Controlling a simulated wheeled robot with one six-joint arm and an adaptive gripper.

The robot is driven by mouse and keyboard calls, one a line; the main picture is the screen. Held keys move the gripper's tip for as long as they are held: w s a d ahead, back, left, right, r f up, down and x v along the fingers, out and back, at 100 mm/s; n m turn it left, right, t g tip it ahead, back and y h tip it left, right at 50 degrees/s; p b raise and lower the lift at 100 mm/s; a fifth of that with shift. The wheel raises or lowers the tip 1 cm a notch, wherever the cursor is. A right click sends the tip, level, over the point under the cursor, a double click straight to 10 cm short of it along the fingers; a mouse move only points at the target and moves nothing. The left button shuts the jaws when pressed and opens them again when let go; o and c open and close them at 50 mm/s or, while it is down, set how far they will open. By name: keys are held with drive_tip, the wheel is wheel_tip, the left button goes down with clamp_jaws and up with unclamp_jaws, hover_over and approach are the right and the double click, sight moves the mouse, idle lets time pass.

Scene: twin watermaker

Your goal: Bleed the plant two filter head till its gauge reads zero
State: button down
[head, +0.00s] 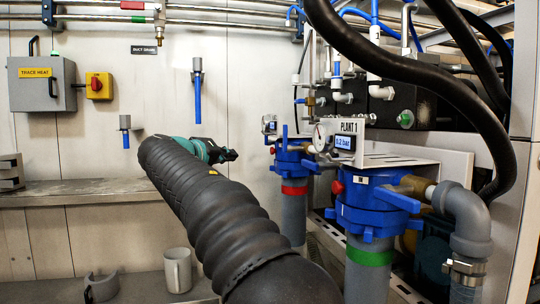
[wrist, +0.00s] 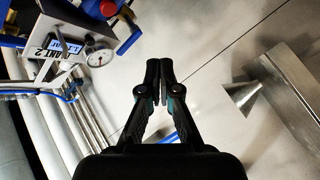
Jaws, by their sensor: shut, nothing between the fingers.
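The plant two filter head (head: 293,163) is the farther blue head, above a grey housing with a red band. A small red knob (head: 272,150) is on its left side. In the wrist view its tilted PLANT 2 plate (wrist: 40,55) is at upper left, with a small display (wrist: 72,47) whose figure I cannot read. A round dial gauge (wrist: 99,56) is beside it; its needle is too small to read. My gripper (head: 233,155) is shut and empty, left of the filter head and apart from it. Its closed fingertips (wrist: 160,85) point at open space in the wrist view.
The nearer PLANT 1 head (head: 372,205) has a green-banded housing and a display reading about 0.2 bar. A thick black hose (head: 430,75) arches above it. A metal shelf (head: 75,193) and a mug (head: 177,270) are at left.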

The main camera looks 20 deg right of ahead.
sight(272, 151)
drive_tip(key=shift+w+a+r, duration=0.4)
drive_tip(key=shift+w+a, duration=0.05)
drive_tip(key=d+b, duration=0.1)
drive_tip(key=d, duration=0.8)
drive_tip(key=shift+b, duration=0.3)
idle(1.3)
drive_tip(key=shift+d, duration=0.35)
drive_tip(key=shift+d+b, duration=0.3)
drive_tip(key=shift+d, duration=0.15)
idle(1.4)
idle(1.8)
drive_tip(key=shift+a, duration=0.9)
